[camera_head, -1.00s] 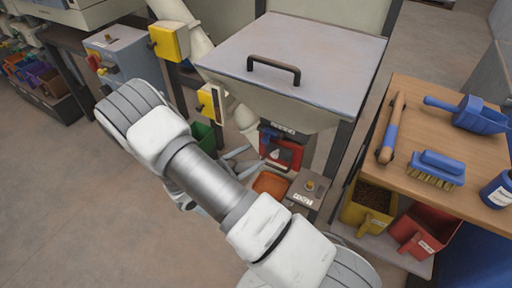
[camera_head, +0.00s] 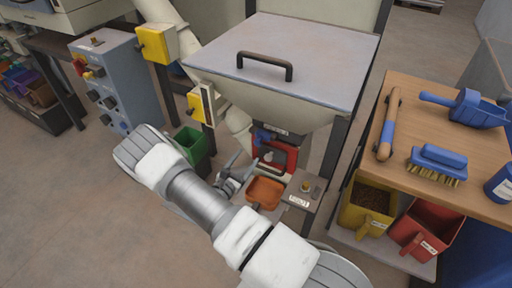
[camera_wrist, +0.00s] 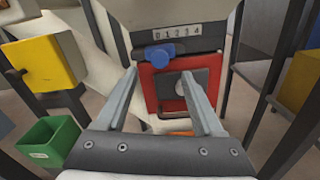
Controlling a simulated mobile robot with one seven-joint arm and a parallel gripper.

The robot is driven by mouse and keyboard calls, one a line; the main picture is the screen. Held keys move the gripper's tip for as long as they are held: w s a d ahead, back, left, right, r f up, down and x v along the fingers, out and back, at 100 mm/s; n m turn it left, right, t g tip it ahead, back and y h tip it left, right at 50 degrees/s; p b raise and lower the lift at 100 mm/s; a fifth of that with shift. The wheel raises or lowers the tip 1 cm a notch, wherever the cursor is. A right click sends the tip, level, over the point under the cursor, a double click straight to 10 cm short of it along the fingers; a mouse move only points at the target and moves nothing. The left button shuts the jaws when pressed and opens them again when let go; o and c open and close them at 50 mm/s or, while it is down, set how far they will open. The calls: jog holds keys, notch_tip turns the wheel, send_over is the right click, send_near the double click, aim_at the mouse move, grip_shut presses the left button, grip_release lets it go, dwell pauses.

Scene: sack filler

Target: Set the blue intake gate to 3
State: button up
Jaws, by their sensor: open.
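The blue intake gate (camera_wrist: 160,55) shows in the wrist view as a blue knob under a white scale (camera_wrist: 178,32) numbered 0 to 4. The knob sits toward the low, left end of the scale. In the head view the gate (camera_head: 262,137) is small, below the hopper. My gripper (camera_wrist: 158,74) is open and empty, its two fingertips apart and pointing at the machine front just below the knob. In the head view my gripper (camera_head: 243,168) is left of the red-framed panel. I cannot tell the exact gap between fingertips and knob.
A red-framed panel (camera_wrist: 150,92) lies directly below the gate. An orange tray (camera_head: 265,192) is under it, and a green bin (camera_wrist: 48,142) stands left. Yellow boxes (camera_head: 154,44) are mounted left of the hopper (camera_head: 300,55). A wooden bench (camera_head: 425,120) stands at right.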

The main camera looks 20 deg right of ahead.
aim_at(257, 144)
jog(key=b+x, duration=0.1)
jog(key=x, duration=0.6)
jog(key=shift+w+d, duration=0.25)
jog(key=shift+d, duration=0.05)
grip_shut()
dwell(1.0)
